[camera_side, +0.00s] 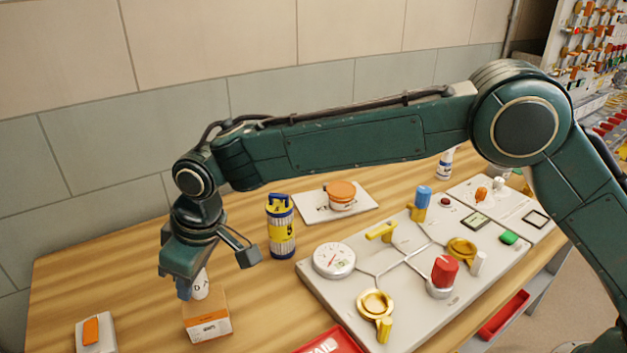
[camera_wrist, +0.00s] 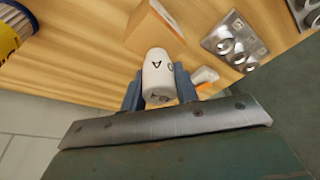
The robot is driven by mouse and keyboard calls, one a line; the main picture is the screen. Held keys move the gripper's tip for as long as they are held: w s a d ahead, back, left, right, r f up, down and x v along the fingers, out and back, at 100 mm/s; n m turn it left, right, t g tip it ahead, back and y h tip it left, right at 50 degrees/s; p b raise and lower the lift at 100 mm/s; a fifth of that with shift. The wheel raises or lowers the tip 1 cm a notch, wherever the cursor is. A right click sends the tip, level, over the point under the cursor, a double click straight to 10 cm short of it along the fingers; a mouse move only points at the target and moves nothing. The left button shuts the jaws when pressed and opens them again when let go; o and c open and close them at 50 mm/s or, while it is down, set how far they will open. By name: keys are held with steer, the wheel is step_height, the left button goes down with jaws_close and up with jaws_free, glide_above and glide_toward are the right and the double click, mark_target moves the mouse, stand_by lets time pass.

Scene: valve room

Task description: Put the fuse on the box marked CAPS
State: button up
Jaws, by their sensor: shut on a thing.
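The fuse, a white cylinder with dark letters, is between my gripper's fingers in the wrist view (camera_wrist: 158,76) and shows below the gripper in the side view (camera_side: 201,287). My gripper (camera_side: 192,286) is shut on it; both fingers flank the fuse in the wrist view. A small cardboard box (camera_side: 207,325) with a white label stands on the table just below the fuse; the label's print is too small to read surely. It also shows beyond the fuse in the wrist view (camera_wrist: 153,30). I cannot tell whether the fuse touches the box top.
A yellow-and-blue canister (camera_side: 281,228) stands right of my gripper. A grey valve panel (camera_side: 400,270) with a gauge, knobs and handles fills the table's right part. A red tray (camera_side: 330,342) lies at the front. An orange switch (camera_side: 91,331) lies front left. The table's back left is clear.

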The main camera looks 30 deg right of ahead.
steer(key=shift+f, duration=0.85)
steer(key=shift+f, duration=0.1)
steer(key=o, duration=1.1)
steer(key=v, duration=1.2)
